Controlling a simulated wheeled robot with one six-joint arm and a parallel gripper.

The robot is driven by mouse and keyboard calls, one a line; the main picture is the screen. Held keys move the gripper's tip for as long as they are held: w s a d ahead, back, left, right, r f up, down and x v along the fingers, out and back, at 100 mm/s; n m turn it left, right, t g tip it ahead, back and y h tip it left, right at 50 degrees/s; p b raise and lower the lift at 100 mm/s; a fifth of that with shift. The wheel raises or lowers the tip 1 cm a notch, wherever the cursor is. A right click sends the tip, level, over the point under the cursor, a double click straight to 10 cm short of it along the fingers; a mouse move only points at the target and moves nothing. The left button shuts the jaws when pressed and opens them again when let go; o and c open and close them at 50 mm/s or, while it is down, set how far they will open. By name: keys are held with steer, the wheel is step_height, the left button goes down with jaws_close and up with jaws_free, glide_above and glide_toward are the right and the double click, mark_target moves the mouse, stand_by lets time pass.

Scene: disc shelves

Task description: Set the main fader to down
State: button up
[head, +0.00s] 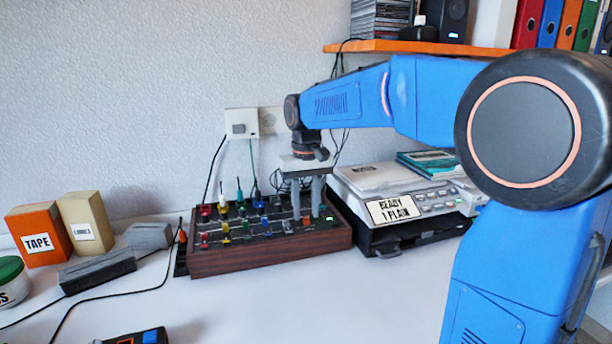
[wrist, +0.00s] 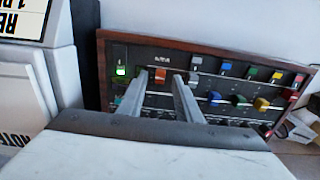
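The mixer (head: 265,255), a dark panel in a brown wooden case, stands on the table against the wall. It also fills the middle of the wrist view (wrist: 225,48). The main fader (wrist: 160,76) has an orange-red cap under a small label, near the panel's end with the lit green lamp (wrist: 121,71). In the head view its cap (head: 306,222) is small and low on the panel. My gripper (head: 306,212) points down over that end. Its two fingers are apart, one on each side of the cap in the wrist view (wrist: 158,80). I cannot tell whether they touch it.
Several coloured fader caps and knobs (head: 226,228) sit close beside my gripper. A printer (head: 410,205) stands just right of the mixer. An orange tape box (head: 40,234) and grey blocks (head: 98,270) are at left. The table (head: 290,305) in front of the mixer is mostly clear.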

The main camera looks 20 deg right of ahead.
mark_target(306, 218)
step_height(306, 218, up, 16)
stand_by(0.5)
steer(key=shift+s, duration=0.1)
